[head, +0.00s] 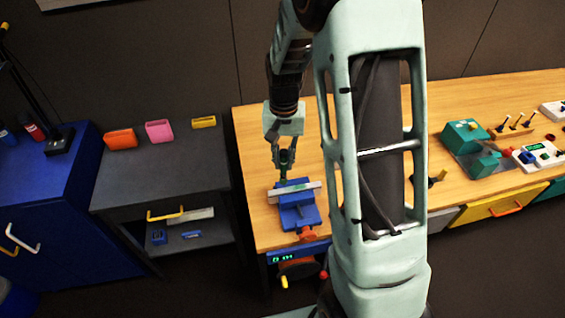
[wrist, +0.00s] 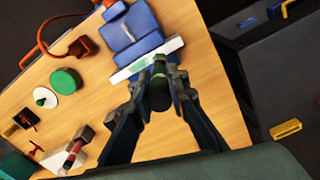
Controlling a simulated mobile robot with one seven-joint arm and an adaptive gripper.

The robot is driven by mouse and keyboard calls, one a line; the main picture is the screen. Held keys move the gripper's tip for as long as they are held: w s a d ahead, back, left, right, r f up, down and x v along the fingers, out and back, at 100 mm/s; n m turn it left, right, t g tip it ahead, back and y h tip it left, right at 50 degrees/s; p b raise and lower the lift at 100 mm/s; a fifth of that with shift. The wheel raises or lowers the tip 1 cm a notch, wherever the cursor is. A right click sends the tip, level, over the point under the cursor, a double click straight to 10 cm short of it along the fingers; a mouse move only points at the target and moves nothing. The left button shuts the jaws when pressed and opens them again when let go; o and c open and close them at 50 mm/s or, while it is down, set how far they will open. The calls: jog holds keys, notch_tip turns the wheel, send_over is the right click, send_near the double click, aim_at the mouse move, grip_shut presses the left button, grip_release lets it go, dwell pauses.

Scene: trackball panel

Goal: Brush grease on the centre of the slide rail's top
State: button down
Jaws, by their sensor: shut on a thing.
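The slide rail (wrist: 128,72) is a pale flat bar lying across the blue vise (wrist: 125,35). In the head view the rail (head: 307,186) also lies across the vise (head: 298,215). A pale green patch (wrist: 152,58) shows on the rail's top near its middle; I cannot tell whether it is grease or a marking. My gripper (head: 285,152) is shut on a dark green brush (wrist: 160,97), held roughly upright. The brush (head: 284,170) is over the rail's near-middle part. The brush's lower tip is hidden, so I cannot tell whether it touches the rail.
A green round tub (wrist: 66,81) and a small white pot with green inside (wrist: 45,97) stand on the wooden table (head: 262,130) beside the vise. A grey cabinet (head: 165,180) stands left of the table.

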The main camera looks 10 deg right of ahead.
aim_at(283, 151)
jog(key=shift+r+p, duration=0.85)
jog(key=shift+r, duration=1.15)
